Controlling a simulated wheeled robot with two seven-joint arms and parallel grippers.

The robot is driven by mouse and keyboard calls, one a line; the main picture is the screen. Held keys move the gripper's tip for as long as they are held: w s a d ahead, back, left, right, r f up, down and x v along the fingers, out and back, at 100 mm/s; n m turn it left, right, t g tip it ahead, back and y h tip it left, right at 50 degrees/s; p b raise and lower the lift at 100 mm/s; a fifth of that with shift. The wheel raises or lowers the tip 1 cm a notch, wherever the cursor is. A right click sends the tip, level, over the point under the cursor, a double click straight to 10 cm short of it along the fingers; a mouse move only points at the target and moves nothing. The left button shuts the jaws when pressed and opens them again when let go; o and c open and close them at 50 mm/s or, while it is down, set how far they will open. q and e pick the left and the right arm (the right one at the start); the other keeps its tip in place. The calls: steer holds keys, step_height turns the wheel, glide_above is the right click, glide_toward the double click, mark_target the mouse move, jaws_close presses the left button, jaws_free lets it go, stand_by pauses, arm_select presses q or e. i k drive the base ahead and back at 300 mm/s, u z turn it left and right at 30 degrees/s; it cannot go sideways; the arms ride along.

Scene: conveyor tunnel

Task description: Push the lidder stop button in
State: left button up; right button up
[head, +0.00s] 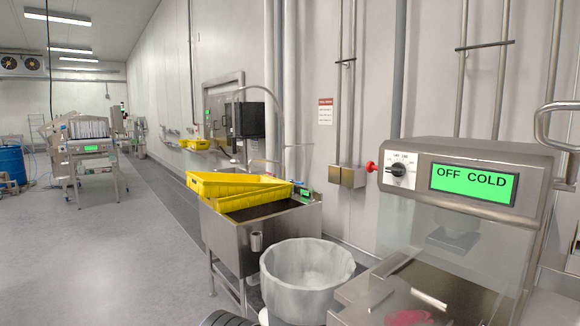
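A steel machine (478,150) stands close at the right. Its green display (474,183) reads "OFF COLD", and a black rotary knob (398,169) sits on a white plate beside the display. A red round button (371,167) sticks out from the left side of this housing, near the knob. I see no label naming it as the lidder stop, and I cannot tell from this view how far in it sits. Neither of my grippers is in view.
A steel sink (240,246) with yellow crates (226,186) stands left of the machine. A bin with a pale liner (303,276) stands between them. Another machine with a green screen (90,148) is far left. The grey floor (110,240) at left is open.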

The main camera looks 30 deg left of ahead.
mark_target(371, 167)
steer(key=u, duration=1.95)
steer(key=i, duration=2.75)
steer(key=z, duration=1.65)
steer(key=k, duration=0.35)
